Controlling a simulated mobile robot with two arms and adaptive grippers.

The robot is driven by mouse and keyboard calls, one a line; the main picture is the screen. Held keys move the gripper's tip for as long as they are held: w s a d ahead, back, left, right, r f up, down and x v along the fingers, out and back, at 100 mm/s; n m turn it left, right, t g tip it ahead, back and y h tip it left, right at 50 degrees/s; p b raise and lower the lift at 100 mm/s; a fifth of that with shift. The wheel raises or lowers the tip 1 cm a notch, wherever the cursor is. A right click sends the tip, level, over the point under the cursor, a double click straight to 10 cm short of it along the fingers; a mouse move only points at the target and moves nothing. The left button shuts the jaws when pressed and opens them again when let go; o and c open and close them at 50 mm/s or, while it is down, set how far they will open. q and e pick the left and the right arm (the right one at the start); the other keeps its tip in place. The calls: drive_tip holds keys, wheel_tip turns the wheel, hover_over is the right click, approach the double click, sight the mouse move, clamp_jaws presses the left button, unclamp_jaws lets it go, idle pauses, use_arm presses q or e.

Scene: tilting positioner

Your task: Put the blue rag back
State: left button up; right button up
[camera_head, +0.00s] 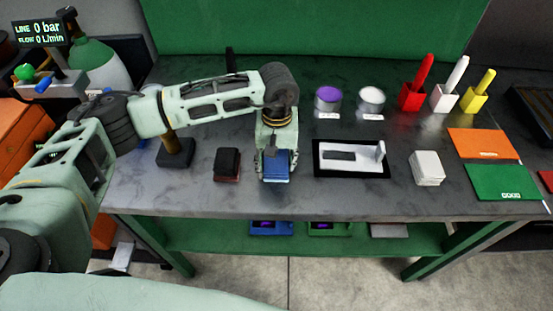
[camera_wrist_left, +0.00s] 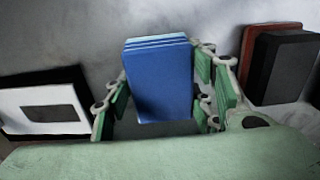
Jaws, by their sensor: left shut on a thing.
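The blue rag (camera_head: 276,173) is a folded stack at the front of the grey bench in the head view. It shows large between the fingers in the left wrist view (camera_wrist_left: 160,80). My left gripper (camera_head: 275,160) reaches down over it from above and is shut on it, with fingers on both sides in the left wrist view (camera_wrist_left: 165,95). The rag is at or close to the bench top; I cannot tell whether it touches. My right gripper is not in view.
A black and dark red block (camera_head: 227,164) stands close to the left of the rag. A black-framed white tray (camera_head: 350,172) lies to the right, then a white stack (camera_head: 427,167). Orange (camera_head: 482,144) and green (camera_head: 502,180) mats lie far right. Paint cups (camera_head: 328,99) stand behind.

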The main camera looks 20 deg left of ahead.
use_arm(q)
drive_tip(key=shift+f+b, duration=0.2)
drive_tip(key=shift+b, duration=0.1)
drive_tip(key=o, duration=1.1)
drive_tip(key=shift+r, duration=0.1)
drive_tip(key=shift+o, duration=0.2)
drive_tip(key=shift+r+p, duration=0.15)
drive_tip(key=shift+p, duration=0.15)
wheel_tip(320, 180, up, 11)
drive_tip(key=b, duration=0.3)
drive_tip(key=shift+r, duration=0.5)
